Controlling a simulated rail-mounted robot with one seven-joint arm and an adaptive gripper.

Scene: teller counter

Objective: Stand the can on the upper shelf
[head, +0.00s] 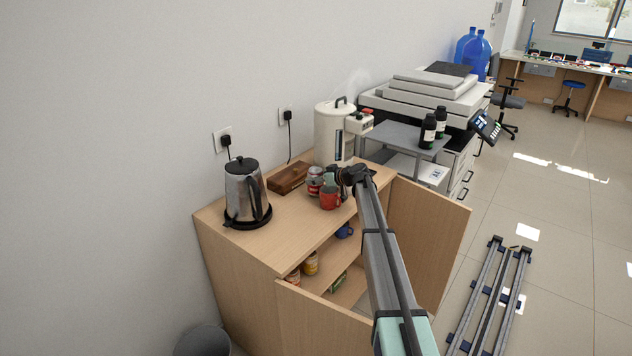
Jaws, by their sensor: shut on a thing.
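A red can with a pale top (314,179) is at the counter top, behind and left of a red mug (329,199). My gripper (327,180) reaches it from the right and is shut on it. The fingertips are small and partly hidden by the wrist and mug. I cannot tell whether the can touches the counter. Below, the cabinet stands open, and its upper shelf (325,262) shows in part, with a yellow can (311,264) and a blue mug (344,231) on it.
A kettle (245,192), brown box (288,178) and white urn (333,132) stand on the counter (285,232). The open doors (428,235) (318,325) stick out in front. A green box (338,283) lies lower inside. My arm hides part of the cabinet.

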